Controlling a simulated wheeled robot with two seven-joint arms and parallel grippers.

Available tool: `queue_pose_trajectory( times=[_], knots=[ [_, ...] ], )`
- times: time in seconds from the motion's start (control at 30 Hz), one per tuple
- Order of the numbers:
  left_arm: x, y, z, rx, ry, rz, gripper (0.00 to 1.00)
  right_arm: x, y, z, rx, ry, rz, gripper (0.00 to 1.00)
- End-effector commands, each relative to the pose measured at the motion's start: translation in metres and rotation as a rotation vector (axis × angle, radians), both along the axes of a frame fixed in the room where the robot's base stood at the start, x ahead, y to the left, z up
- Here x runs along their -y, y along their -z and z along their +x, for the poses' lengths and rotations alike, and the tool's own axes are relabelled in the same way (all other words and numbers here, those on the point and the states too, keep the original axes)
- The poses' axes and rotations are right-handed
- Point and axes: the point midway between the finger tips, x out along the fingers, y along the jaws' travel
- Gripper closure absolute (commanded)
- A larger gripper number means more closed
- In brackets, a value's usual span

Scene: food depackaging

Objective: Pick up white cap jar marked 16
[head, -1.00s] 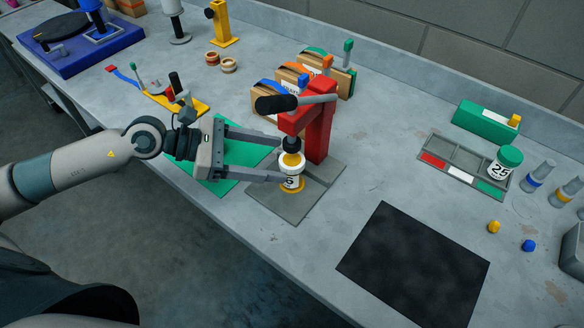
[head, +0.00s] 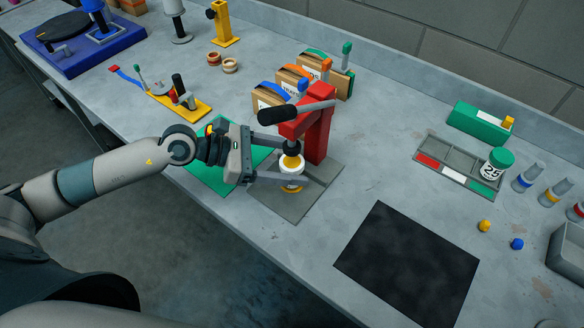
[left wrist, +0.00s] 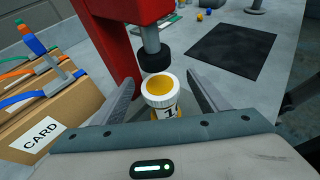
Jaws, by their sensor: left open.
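The white cap jar (head: 291,163) stands upright on the grey base of the red press, under its black plunger. It has a white rim and a yellow top. In the left wrist view the jar (left wrist: 160,96) shows a partly hidden label, with a "1" readable. My left gripper (head: 268,180) is open, with its fingers on either side of the jar. In the left wrist view my left gripper (left wrist: 162,102) shows a gap between the fingers and the jar. The jar's lower part is partly hidden by a finger. My right gripper is not in view.
The red press (head: 318,130) rises right behind the jar, its plunger close above. A black mat (head: 408,262) lies to the right. A divided tray (head: 450,165) holds a green cap jar (head: 496,164) marked 25. Cardboard boxes (head: 268,97) stand behind the press.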

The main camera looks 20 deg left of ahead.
Motion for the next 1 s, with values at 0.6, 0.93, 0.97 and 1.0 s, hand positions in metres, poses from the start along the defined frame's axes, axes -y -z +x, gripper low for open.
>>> queue_pose_trajectory(
  times=[0.6,0.93,0.97,1.0],
  knots=[
    [0.0032,0.0020,0.0015,0.001,0.000,0.000,0.44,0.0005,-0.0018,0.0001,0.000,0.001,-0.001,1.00],
    [0.0030,0.0017,0.0015,0.001,-0.001,0.001,0.80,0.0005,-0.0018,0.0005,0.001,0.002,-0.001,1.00],
    [0.0030,0.0017,0.0015,0.001,-0.001,0.001,0.80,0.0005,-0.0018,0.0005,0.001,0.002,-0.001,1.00],
    [0.0030,0.0017,0.0015,0.001,-0.001,0.001,0.80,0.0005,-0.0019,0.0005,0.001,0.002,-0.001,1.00]
  ],
)
